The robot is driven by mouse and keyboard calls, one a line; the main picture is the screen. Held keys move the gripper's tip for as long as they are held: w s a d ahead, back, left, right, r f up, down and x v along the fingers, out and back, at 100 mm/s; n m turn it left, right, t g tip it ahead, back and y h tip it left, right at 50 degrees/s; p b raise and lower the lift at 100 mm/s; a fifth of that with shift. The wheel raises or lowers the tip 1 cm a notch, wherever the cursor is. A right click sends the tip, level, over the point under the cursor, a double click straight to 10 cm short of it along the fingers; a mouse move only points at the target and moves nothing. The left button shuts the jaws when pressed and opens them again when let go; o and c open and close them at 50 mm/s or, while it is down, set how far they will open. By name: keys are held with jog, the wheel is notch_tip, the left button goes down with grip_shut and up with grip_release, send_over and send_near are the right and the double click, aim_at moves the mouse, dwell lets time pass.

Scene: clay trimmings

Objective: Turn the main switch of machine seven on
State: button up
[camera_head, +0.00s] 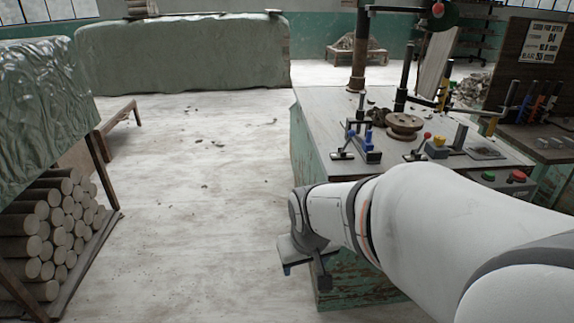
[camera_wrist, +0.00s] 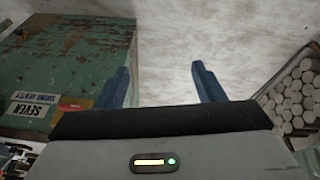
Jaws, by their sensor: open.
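A worn green cabinet (camera_wrist: 60,60) fills the left of the wrist view. It carries a white label reading "SEVEN" (camera_wrist: 32,109). Just right of the label is a small red and orange part (camera_wrist: 76,105), partly hidden by my gripper; I cannot tell whether it is the main switch or how it is set. In the head view the green machine bench (camera_head: 305,150) stands right of centre, its front largely hidden by my arm. My gripper (camera_head: 306,277) hangs low beside the bench's left front corner. In the wrist view its fingers (camera_wrist: 160,72) are apart and empty.
Stacked clay logs (camera_head: 50,225) lie under a covered rack at left. The pale floor (camera_head: 200,200) between is mostly clear, with small crumbs.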

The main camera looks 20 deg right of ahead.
jog(key=o, duration=0.3)
jog(key=w+d+f+t+h, duration=0.1)
jog(key=w+d+f+t, duration=0.1)
jog(key=w+d, duration=0.5)
jog(key=shift+w+f+m, duration=0.3)
jog(key=shift+w+f, duration=0.05)
jog(key=shift+w, duration=0.15)
jog(key=shift+o, duration=1.1)
jog(key=w+d+f+t+h, duration=0.1)
jog(key=w+d+f+t, duration=0.2)
jog(key=w+d, duration=0.4)
jog(key=d+t, duration=0.1)
jog(key=d, duration=0.1)
jog(key=shift+w+d+f, duration=0.25)
jog(key=shift+d+f, duration=0.05)
jog(key=shift+d, duration=0.1)
jog(key=s+d+f+m+t+h, duration=0.1)
jog(key=d+f+t, duration=0.25)
jog(key=d, duration=0.35)
jog(key=s+d+f+m+t+h, duration=0.1)
jog(key=d+f+t, duration=0.1)
jog(key=d+t, duration=0.35)
jog(key=x, duration=0.8)
jog(key=shift+d+f+g+p, duration=0.3)
jog(key=shift+d+f+g, duration=0.05)
jog(key=shift+f+g, duration=0.05)
